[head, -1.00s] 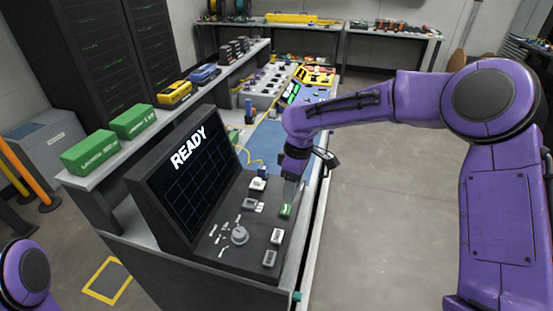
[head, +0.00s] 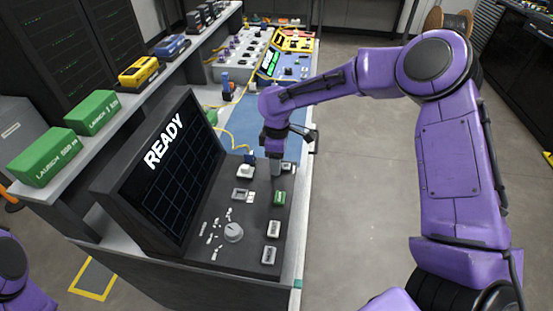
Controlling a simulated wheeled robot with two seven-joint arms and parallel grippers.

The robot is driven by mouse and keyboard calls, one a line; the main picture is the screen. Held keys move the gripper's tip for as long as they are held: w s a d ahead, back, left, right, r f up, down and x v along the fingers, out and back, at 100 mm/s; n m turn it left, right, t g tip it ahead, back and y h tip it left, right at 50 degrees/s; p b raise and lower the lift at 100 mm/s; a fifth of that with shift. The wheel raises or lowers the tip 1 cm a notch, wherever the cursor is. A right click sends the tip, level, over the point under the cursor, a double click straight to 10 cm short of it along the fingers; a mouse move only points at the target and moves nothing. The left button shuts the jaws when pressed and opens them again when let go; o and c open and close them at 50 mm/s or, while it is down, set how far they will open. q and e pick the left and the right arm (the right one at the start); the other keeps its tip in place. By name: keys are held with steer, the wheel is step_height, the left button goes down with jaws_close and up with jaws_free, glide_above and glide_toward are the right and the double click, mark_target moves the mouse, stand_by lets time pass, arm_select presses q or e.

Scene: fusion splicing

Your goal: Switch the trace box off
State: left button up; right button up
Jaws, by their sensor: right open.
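The trace box (head: 165,209) is a dark console at the lower left with a tilted screen that reads READY. Its sloping panel carries a green rocker switch (head: 279,198), a grey knob (head: 233,232), several pale switches and small levers. My right gripper (head: 277,180) points down over the top of the panel, just behind the green switch. It is open, with its fingers partly hidden by the wrist; I cannot tell whether it touches the panel. My left arm shows only as a purple part at the lower left edge, and its gripper is out of view.
Green launch boxes (head: 92,113), a yellow unit (head: 139,71) and a blue unit (head: 172,47) stand on a shelf (head: 60,188) at the left. A blue mat (head: 245,120) and a yellow cable lie behind the panel. The floor (head: 350,190) on the right is clear.

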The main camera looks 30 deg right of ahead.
steer(key=shift+s+r, duration=0.1)
steer(key=shift+s, duration=0.15)
steer(key=shift+s+r, duration=0.1)
steer(key=shift+s, duration=0.05)
steer(key=c, duration=0.3)
jaws_close()
steer(key=shift+s+d+r+t+y+p, duration=0.1)
steer(key=shift+d+r+t+y+p, duration=0.15)
steer(key=shift+t+y+p, duration=0.45)
steer(key=shift+d+f+t+y+p, duration=0.15)
steer(key=shift+t+y+p, duration=0.25)
steer(key=shift+y, duration=0.3)
arm_select(q)
steer(key=shift+s+r, duration=0.25)
steer(key=shift+r, duration=1)
